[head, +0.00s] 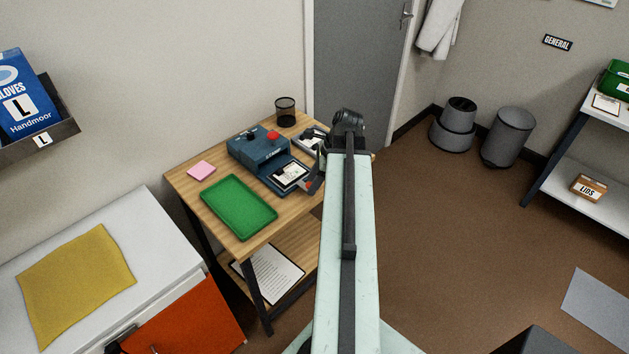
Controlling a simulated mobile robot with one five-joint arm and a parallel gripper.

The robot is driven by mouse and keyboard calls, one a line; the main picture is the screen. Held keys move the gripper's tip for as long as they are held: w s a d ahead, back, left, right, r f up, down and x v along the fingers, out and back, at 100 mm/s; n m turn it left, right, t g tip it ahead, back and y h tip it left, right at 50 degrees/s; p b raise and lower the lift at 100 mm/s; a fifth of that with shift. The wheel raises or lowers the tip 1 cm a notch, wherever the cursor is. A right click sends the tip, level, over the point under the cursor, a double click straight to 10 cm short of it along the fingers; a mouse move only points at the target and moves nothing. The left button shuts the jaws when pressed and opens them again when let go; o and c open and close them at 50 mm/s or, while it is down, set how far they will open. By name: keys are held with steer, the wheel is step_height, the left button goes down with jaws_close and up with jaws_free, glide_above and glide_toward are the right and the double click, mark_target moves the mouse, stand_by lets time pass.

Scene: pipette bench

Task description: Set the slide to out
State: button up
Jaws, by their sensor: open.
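A blue bench device (258,147) with a red knob on top stands on the wooden table. A low blue slide (272,184) extends from its front and bears a white plate (290,175) with dark markings. How far the slide is drawn out is hard to tell. My gripper (311,184) is at the right of the slide's front end, close to the plate, with a small red spot showing on it. It is open with nothing visible in it. Whether it touches the slide cannot be told. My arm hides the table's right part.
A green tray (238,207) lies in front of the device, with a pink note pad (201,171) to its left. A black mesh cup (285,111) stands at the back. Another small device (312,138) is partly hidden behind my arm.

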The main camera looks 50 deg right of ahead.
steer(key=shift+r, duration=0.25)
steer(key=p+v, duration=0.7)
steer(key=shift+d+r, duration=0.15)
